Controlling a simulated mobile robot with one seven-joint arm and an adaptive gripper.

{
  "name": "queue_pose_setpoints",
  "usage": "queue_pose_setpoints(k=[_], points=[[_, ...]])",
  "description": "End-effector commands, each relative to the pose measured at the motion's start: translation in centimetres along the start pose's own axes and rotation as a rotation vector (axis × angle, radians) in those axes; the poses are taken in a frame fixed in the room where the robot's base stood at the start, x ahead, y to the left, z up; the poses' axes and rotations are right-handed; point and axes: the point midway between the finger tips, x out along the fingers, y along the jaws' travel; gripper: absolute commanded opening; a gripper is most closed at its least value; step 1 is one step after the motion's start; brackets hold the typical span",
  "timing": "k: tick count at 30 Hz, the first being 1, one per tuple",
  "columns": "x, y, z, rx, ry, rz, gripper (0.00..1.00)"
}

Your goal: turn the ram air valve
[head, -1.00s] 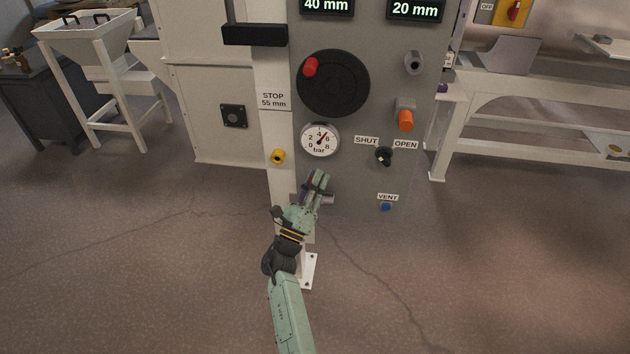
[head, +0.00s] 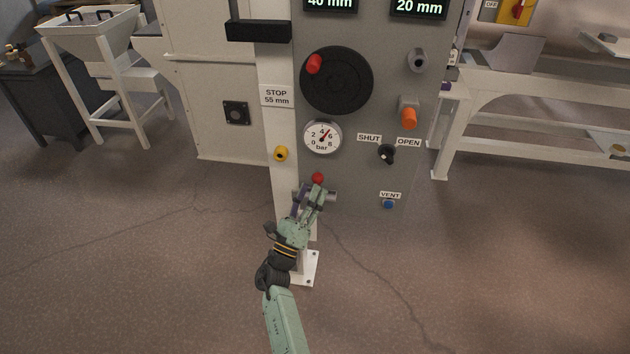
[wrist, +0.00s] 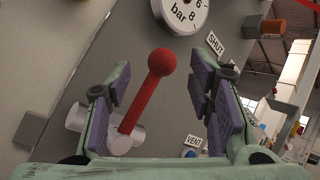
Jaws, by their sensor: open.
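A red lever with a ball end shows in the wrist view (wrist: 147,98), rising from a grey cylindrical body (wrist: 118,139) on the panel. It carries no readable name. In the head view its red ball (head: 317,178) shows just above my gripper (head: 309,193). In the wrist view my gripper (wrist: 162,95) is open, with the lever appearing between its purple-padded fingers; contact with either finger is not visible. A small black knob (head: 387,154) sits on the panel between labels reading SHUT (head: 369,138) and OPEN (head: 408,142).
A bar gauge (head: 322,137) sits above the lever, its needle between 4 and 6. A black handwheel (head: 336,80) is higher up. Open floor lies in front.

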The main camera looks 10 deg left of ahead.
Motion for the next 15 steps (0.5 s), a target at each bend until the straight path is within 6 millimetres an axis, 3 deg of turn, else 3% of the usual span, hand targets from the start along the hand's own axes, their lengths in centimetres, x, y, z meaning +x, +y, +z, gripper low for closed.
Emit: queue_pose_setpoints(k=[3, 7, 15], points=[[-2.8, 0.1, 0.0, 0.000, 0.000, 0.004, 0.48], [-5.1, 0.0, 0.0, 0.000, -0.001, 0.003, 0.48], [-7.2, 0.0, 0.1, 0.000, -0.001, 0.001, 0.48]])
